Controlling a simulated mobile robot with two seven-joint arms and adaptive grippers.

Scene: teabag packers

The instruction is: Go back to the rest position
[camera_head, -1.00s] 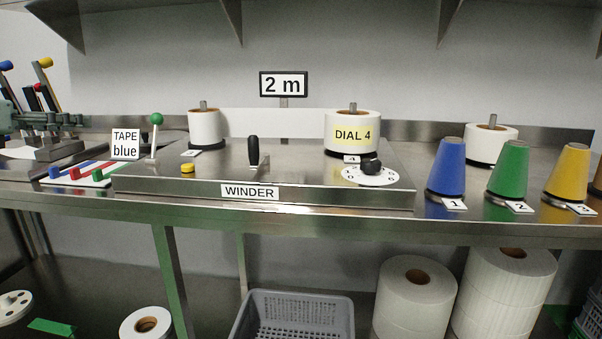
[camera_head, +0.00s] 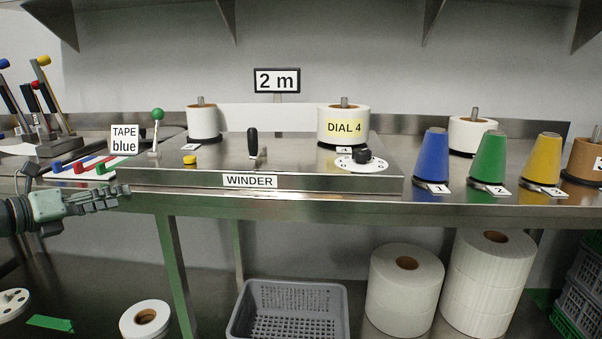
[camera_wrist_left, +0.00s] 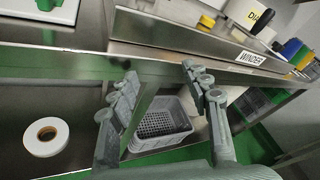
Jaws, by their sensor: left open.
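My left gripper (camera_head: 112,197) comes in from the left edge in the head view, in front of the steel bench (camera_head: 300,206) and just below its top, under the tape lever board. In the left wrist view its two fingers (camera_wrist_left: 160,84) are spread apart with nothing between them. The grey basket on the lower level shows beyond the gap. My right gripper is in neither view.
The winder (camera_head: 300,183) with its dial knob (camera_head: 363,156) stands on the bench. Blue (camera_head: 432,156), green (camera_head: 488,158) and yellow (camera_head: 543,160) cones stand at right. A grey basket (camera_head: 250,310) and large white rolls (camera_head: 404,290) are below. The space before the bench's middle is clear.

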